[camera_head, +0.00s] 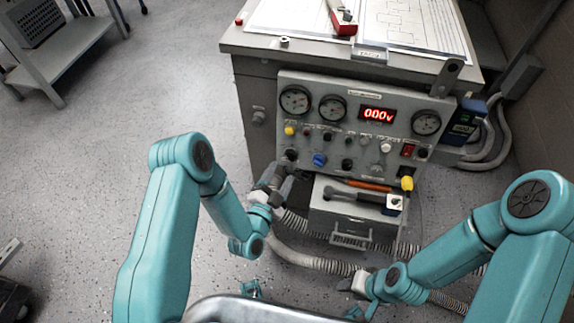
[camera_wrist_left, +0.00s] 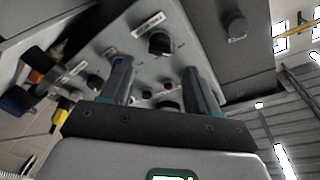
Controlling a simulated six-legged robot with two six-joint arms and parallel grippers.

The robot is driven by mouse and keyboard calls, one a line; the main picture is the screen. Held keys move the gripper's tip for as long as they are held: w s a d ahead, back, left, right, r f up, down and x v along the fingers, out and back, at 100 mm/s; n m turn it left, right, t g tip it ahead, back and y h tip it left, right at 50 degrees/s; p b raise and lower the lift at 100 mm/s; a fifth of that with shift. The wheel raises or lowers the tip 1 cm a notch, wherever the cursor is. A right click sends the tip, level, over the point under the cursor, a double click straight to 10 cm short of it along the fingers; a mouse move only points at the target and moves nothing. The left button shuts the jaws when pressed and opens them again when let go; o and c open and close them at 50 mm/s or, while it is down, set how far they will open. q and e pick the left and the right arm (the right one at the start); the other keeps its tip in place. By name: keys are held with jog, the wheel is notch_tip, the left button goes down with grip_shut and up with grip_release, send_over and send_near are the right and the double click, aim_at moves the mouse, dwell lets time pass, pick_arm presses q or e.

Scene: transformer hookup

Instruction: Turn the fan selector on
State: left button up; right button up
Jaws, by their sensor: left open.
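The grey control panel (camera_head: 350,120) stands upright on the cabinet front. Its lower row has a black knob (camera_head: 291,155) at left, a blue knob (camera_head: 319,160) and another black knob (camera_head: 347,165). The labels are too small to read, so I cannot tell which is the fan selector. My left gripper (camera_head: 281,180) is just in front of the panel's lower left corner. In the left wrist view it (camera_wrist_left: 157,78) is open, with a black knob (camera_wrist_left: 160,42) beyond the gap between its fingers. My right gripper (camera_head: 356,284) is low, away from the panel; its jaws are unclear.
An open drawer (camera_head: 352,217) with tools juts out below the panel. Corrugated hoses (camera_head: 310,262) run along the floor beneath it. A cabinet top (camera_head: 270,42) with papers is above. Free floor (camera_head: 90,140) lies to the left.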

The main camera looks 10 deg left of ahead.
aim_at(289, 159)
pick_arm(q)
jog(key=w, duration=0.3)
jog(key=w+d, duration=0.1)
jog(key=w, duration=0.1)
jog(key=shift+w, duration=0.3)
jog(key=c, duration=1)
jog(key=shift+c, duration=0.2)
